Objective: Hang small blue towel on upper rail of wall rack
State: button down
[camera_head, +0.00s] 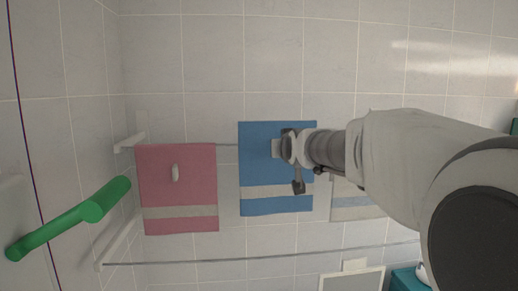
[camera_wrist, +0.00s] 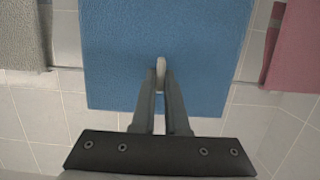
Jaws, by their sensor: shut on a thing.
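The blue towel (camera_head: 265,170) with a pale stripe is spread flat in front of the wall rack. My gripper (camera_head: 284,147) is at its upper right part. In the wrist view, my gripper (camera_wrist: 161,78) is shut on a small pale tab (camera_wrist: 160,65) on the blue towel (camera_wrist: 205,45). The upper rail (camera_head: 228,145) runs behind the blue towel, whose top edge shows above the rail's line. Whether the towel touches the rail cannot be told. The rail also shows in the wrist view (camera_wrist: 247,83).
A pink towel (camera_head: 178,190) hangs from the upper rail at left. A pale grey towel (camera_head: 352,206) is partly behind my arm at right. The lower rail (camera_head: 215,259) is bare at left. A green bar (camera_head: 70,217) sticks out at far left.

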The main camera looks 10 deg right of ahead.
aim_at(278, 167)
jog(key=shift+f, duration=0.1)
jog(key=shift+w+f+b, duration=0.15)
jog(key=shift+f+b, duration=1)
jog(key=shift+b, duration=0.1)
jog(key=shift+f+b, duration=1.4)
jog(key=shift+c, duration=2.2)
grip_release()
